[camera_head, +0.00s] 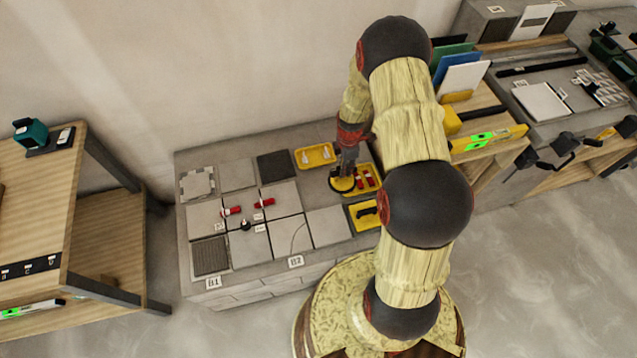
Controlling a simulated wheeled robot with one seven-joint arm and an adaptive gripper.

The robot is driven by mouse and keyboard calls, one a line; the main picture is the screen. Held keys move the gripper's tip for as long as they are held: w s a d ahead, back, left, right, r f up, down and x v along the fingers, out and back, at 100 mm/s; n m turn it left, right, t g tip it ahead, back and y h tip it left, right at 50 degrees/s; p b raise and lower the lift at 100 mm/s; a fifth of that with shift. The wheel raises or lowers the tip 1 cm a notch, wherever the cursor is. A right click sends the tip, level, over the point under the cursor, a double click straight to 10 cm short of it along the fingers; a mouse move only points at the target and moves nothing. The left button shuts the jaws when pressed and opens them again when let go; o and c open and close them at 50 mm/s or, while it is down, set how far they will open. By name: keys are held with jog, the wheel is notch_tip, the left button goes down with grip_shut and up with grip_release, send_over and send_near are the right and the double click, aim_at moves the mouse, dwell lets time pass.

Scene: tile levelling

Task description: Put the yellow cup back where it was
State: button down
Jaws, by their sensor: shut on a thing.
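The yellow cup (341,185) looks like a suction cup with a dark rim. It is under my gripper (346,172), over the right part of the grey tiled slab. My gripper is shut on it; the fingers are small and partly hidden, so the exact grip is unclear. The cup is at the left edge of a yellow tray (376,188) holding red pieces. I cannot tell whether the cup touches the surface below.
Another yellow tray (315,155) with white pieces lies behind left, and one with a black tool (367,212) in front. Red clips (264,202) and a small dark piece (246,225) stand on the tiles. My arm hides the slab's right end. A wooden table (35,190) stands left.

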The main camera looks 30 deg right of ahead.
jog(key=shift+w+a+f+b, duration=1)
jog(key=shift+a+f, duration=0.2)
jog(key=shift+f, duration=0.65)
jog(key=shift+w+a+f+b, duration=0.9)
jog(key=shift+w+a+f, duration=0.3)
jog(key=shift+f, duration=0.65)
jog(key=shift+w+a+f+b, duration=1)
jog(key=shift+a+f, duration=0.25)
jog(key=shift+f, duration=0.6)
jog(key=shift+f, duration=0.15)
jog(key=c, duration=1.8)
grip_release()
jog(key=shift+s, duration=0.1)
jog(key=shift+c, duration=0.2)
jog(key=shift+o, duration=0.6)
